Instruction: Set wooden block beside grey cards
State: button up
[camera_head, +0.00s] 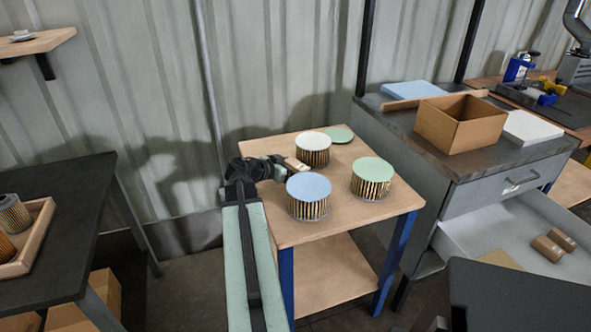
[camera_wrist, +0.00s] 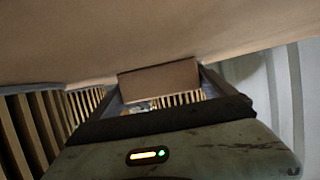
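The wooden block (camera_wrist: 160,80) is a plain brown piece spanning the gap between my fingers in the wrist view. My gripper (camera_wrist: 160,90) appears shut on it, with a finger against each end. In the head view my gripper (camera_head: 284,168) is low over the left part of the small wooden table, behind the blue-topped cartridge and left of the white-topped one. A small pale wooden piece (camera_head: 297,164) shows at its tips there, partly hidden. Whether the block touches the tabletop is unclear. I cannot make out any grey cards.
The small table (camera_head: 340,222) bears a blue-topped cartridge (camera_head: 309,190), a green-topped cartridge (camera_head: 372,172), a white-topped cartridge (camera_head: 313,143) and a flat green disc (camera_head: 339,134). A grey cabinet (camera_head: 490,195) with an open drawer stands right, a dark table (camera_head: 60,195) left.

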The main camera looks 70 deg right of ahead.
jog(key=shift+r, duration=0.1)
jog(key=shift+a+r+p, duration=0.15)
jog(key=shift+r+p, duration=0.15)
jog(key=shift+p, duration=0.05)
notch_tip(320, 180, up, 4)
jog(key=p, duration=0.4)
send_over(271, 188)
jog(key=shift+w+r, duration=0.1)
jog(key=x, duration=0.2)
jog(key=b+x, duration=0.1)
jog(key=x, duration=0.2)
jog(key=shift+w+r, duration=0.15)
jog(key=shift+r, duration=0.2)
jog(key=b+x, duration=0.3)
jog(key=x, duration=0.5)
jog(key=shift+a, duration=0.1)
jog(key=shift+c, duration=0.3)
